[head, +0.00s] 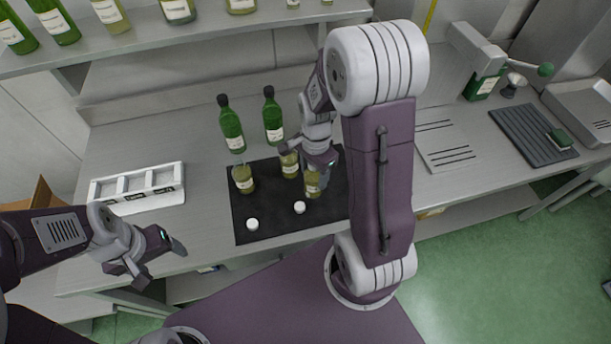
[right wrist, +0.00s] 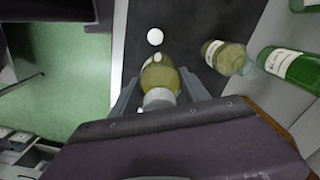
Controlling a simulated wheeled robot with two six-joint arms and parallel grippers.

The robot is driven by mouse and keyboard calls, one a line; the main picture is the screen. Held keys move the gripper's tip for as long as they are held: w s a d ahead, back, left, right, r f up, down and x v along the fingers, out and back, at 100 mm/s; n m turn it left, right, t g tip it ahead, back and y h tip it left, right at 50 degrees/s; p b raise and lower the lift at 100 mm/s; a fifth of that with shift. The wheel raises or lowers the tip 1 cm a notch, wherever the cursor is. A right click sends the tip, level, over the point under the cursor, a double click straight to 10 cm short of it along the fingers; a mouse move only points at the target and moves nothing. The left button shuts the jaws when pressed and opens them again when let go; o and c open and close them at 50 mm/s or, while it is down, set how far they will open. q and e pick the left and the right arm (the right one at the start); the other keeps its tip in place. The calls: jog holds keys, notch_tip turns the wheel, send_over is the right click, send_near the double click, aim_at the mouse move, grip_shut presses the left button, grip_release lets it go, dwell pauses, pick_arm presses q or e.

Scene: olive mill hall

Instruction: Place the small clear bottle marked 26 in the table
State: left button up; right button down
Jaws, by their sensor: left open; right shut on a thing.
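Small clear bottles with yellowish contents stand on a black mat (head: 240,215) on the steel table (head: 195,235): one at left (head: 243,180), one at the back (head: 289,165). My right gripper (head: 314,168) is shut on a third small clear bottle (head: 312,187) over the mat's right part. That held bottle shows between the fingers in the right wrist view (right wrist: 160,76). I cannot tell whether it touches the mat, and no number is readable on any bottle. My left gripper (head: 160,266) is open and empty near the table's front edge, left of the mat.
Two white caps (head: 252,225) (head: 299,207) lie at the mat's front. Two green bottles (head: 231,128) (head: 273,118) stand behind the mat. A white compartment rack (head: 140,204) is at left. A bottle shelf (head: 185,42) overhangs the back. Table between rack and mat is clear.

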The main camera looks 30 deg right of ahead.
jog(key=s+d+r, duration=0.3)
jog(key=s+r, duration=0.2)
jog(key=s, duration=0.2)
jog(key=shift+s+d, duration=0.4)
jog(key=shift+r, duration=0.1)
